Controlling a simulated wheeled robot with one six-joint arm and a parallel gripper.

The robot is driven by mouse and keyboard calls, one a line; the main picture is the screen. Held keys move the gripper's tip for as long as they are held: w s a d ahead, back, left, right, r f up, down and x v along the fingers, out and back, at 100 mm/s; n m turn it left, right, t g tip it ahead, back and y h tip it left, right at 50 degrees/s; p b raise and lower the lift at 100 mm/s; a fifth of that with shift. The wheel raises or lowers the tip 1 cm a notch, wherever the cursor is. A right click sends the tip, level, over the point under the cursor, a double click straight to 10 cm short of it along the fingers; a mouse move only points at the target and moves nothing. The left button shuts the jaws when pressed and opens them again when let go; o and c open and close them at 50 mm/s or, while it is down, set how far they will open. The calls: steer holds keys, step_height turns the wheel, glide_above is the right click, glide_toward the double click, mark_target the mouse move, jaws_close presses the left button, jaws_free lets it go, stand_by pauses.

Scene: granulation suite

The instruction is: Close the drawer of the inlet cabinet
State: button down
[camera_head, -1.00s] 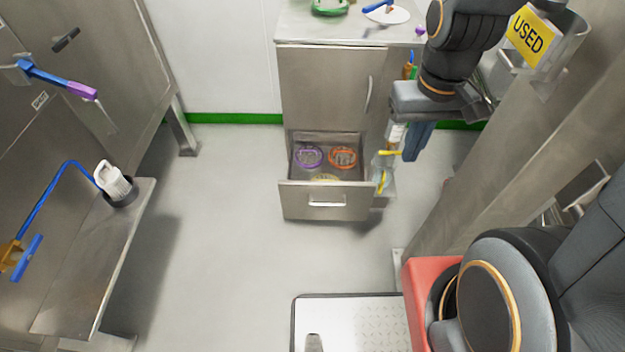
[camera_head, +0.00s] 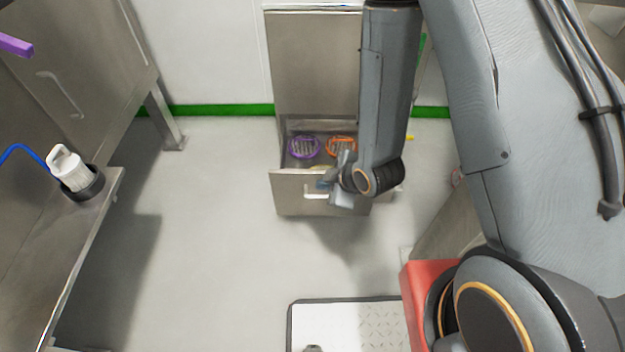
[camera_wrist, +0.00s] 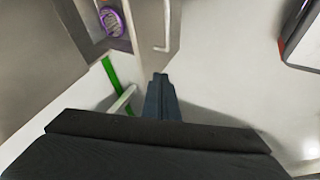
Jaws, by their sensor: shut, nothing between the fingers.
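The inlet cabinet (camera_head: 312,65) is a grey steel unit at the back middle of the head view. Its lower drawer (camera_head: 288,195) stands pulled out, with its inside showing. The drawer handle (camera_head: 314,195) is a pale bar, partly hidden by my gripper. My gripper (camera_head: 325,184) is shut and empty at the drawer front, close to the handle; I cannot tell whether it touches. In the wrist view the shut dark fingertips (camera_wrist: 160,78) lie below the drawer handle (camera_wrist: 166,25) in the picture, with a gap between them.
A purple ring-shaped item (camera_head: 304,147) and an orange one (camera_head: 342,146) lie in the drawer. A steel bench (camera_head: 85,235) with a white-capped fitting (camera_head: 68,170) stands at left. The floor (camera_head: 215,220) between bench and drawer is clear.

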steer(key=b, duration=0.2)
glide_toward(304, 178)
step_height(304, 178, down, 3)
steer(key=s+a, duration=0.2)
steer(key=shift+w+d+f, duration=0.1)
steer(key=shift+w, duration=0.5)
steer(key=shift+w+d+f, duration=0.1)
steer(key=shift+w, duration=1.35)
